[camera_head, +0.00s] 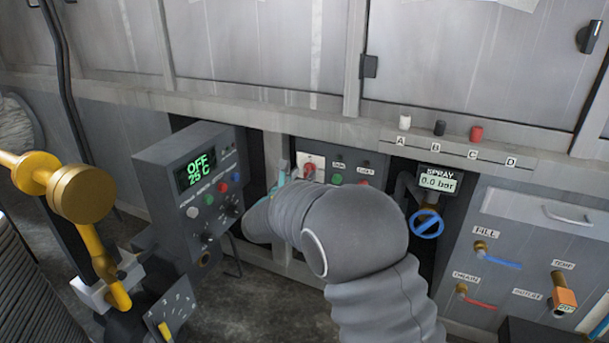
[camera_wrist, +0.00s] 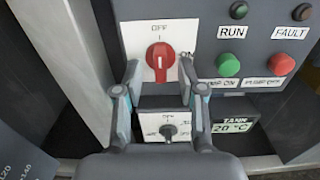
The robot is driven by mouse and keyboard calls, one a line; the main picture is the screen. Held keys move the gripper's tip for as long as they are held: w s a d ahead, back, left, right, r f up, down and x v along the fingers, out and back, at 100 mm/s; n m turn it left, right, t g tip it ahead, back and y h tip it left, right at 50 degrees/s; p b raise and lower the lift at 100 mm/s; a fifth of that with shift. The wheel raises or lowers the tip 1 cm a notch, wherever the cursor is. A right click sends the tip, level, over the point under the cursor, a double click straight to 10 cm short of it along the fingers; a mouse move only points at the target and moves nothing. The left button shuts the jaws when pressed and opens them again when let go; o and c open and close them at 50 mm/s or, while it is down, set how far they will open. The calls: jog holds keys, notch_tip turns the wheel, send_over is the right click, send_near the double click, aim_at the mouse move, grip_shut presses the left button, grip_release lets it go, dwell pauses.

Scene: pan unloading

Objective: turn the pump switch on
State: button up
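A red rotary switch (camera_wrist: 160,57) on a white plate marked OFF is in the wrist view, its handle upright toward the OFF mark. It also shows in the head view (camera_head: 310,169). My gripper (camera_wrist: 160,74) is open and empty, its fingertips spread to the left and right of the red switch, apart from its handle. Whether the tips touch the plate I cannot tell. A green button (camera_wrist: 228,65) and a red button (camera_wrist: 281,64) sit to the right, over partly hidden labels; the red one's seems to read PUMP OFF.
A small black knob (camera_wrist: 168,130) on a white plate sits below the red switch, between my fingers. A TANK display (camera_wrist: 233,126) is right of it. A grey control box (camera_head: 190,180) stands left and a blue valve wheel (camera_head: 427,223) right of my arm.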

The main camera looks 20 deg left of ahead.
jog(key=shift+w, duration=0.7)
grip_shut()
